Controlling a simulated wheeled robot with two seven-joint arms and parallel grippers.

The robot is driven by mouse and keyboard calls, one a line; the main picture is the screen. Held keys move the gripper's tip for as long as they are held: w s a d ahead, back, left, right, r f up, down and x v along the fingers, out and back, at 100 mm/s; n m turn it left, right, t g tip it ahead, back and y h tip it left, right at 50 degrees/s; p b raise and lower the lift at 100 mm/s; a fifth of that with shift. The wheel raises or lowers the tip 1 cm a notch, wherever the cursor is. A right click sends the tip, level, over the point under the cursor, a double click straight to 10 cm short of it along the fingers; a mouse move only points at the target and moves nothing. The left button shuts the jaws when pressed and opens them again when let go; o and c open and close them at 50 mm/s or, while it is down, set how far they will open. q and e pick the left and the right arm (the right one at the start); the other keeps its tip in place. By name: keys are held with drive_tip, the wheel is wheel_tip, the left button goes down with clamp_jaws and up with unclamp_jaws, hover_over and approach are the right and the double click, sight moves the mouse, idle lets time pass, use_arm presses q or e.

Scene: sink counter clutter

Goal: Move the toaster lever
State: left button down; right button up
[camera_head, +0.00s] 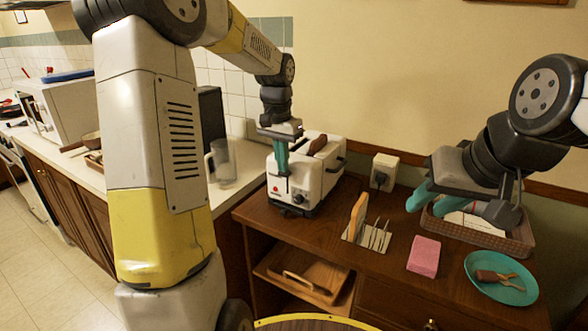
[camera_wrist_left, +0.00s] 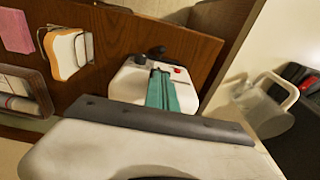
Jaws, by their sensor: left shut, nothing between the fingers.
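The white toaster (camera_head: 320,181) stands at the back of the brown wooden counter, with brown bread showing in its top. My left gripper (camera_head: 283,173) is shut and empty, its teal fingers pointing down at the toaster's front face. In the left wrist view, the shut fingers (camera_wrist_left: 160,74) overlap the toaster (camera_wrist_left: 130,80) between a dark part and a red button. I cannot clearly tell the lever apart; the fingers may hide it. Whether they touch the toaster is unclear. My right gripper (camera_head: 426,207) is open over the basket at the right.
A glass pitcher (camera_head: 223,161) stands left of the toaster. A bread-slice holder (camera_head: 357,236), a pink sponge (camera_head: 424,256), a brown basket (camera_head: 467,234) and a teal plate (camera_head: 487,292) with utensils are to the right. A wall outlet (camera_head: 383,171) is behind.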

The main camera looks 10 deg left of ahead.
use_arm(q)
drive_tip(key=shift+f, duration=0.1)
wheel_tip(320, 180, down, 5)
drive_tip(key=shift+f, duration=0.2)
drive_tip(key=s, duration=0.1)
drive_tip(key=s+a+r, duration=0.1)
drive_tip(key=shift+s+r, duration=0.1)
drive_tip(key=shift+s, duration=0.3)
wheel_tip(320, 180, up, 8)
hover_over(283, 176)
drive_tip(key=s+a, duration=0.1)
drive_tip(key=s, duration=0.2)
drive_tip(key=shift+a, duration=0.2)
